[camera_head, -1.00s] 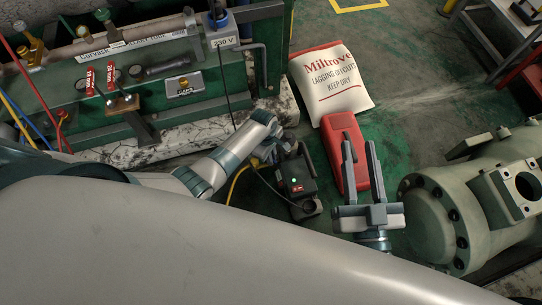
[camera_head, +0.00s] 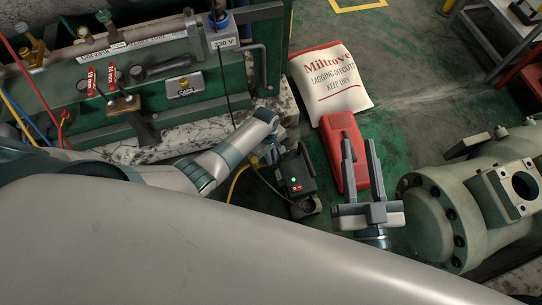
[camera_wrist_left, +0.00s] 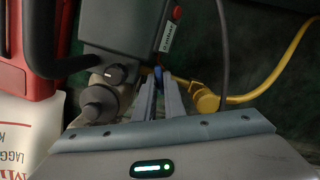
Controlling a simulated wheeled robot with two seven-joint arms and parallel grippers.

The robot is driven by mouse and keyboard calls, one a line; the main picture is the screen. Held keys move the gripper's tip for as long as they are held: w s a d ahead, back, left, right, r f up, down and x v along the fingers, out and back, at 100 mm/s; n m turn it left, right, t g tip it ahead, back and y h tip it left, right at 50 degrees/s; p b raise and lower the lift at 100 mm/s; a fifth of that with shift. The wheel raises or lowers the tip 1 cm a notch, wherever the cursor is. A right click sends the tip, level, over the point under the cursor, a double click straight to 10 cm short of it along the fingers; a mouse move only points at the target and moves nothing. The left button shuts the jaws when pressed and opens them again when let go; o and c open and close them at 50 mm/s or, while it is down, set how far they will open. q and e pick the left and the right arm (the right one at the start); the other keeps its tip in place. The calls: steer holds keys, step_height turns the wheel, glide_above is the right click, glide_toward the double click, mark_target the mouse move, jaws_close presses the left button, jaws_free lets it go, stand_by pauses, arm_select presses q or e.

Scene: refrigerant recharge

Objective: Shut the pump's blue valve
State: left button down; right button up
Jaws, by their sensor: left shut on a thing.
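My left gripper (camera_wrist_left: 159,84) is shut on the blue valve, beside the pump's body. In the head view my left gripper (camera_head: 272,152) is partly hidden by its own wrist. My right gripper (camera_head: 361,145) is open and empty, right of the pump.
A yellow hose (camera_wrist_left: 275,75) on a brass fitting (camera_wrist_left: 206,101) lies close right of my left fingers. A red case (camera_head: 343,135) and a white bag (camera_head: 332,82) lie behind the pump. A green compressor (camera_head: 432,210) stands right; a pipe bench stands left.

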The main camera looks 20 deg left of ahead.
arm_select(q)
steer(key=shift+d, duration=0.1)
steer(key=shift+r+m, duration=0.1)
steer(key=shift+m, duration=0.6)
steer(key=shift+m+p, duration=0.3)
steer(key=shift+m, duration=0.5)
steer(key=shift+w+m+g, duration=0.1)
steer(key=shift+m+g, duration=0.2)
steer(key=shift+m, duration=0.5)
steer(key=c, duration=2.2)
jaws_free()
steer(key=shift+m, duration=0.3)
steer(key=o, duration=0.4)
steer(key=shift+o, duration=0.2)
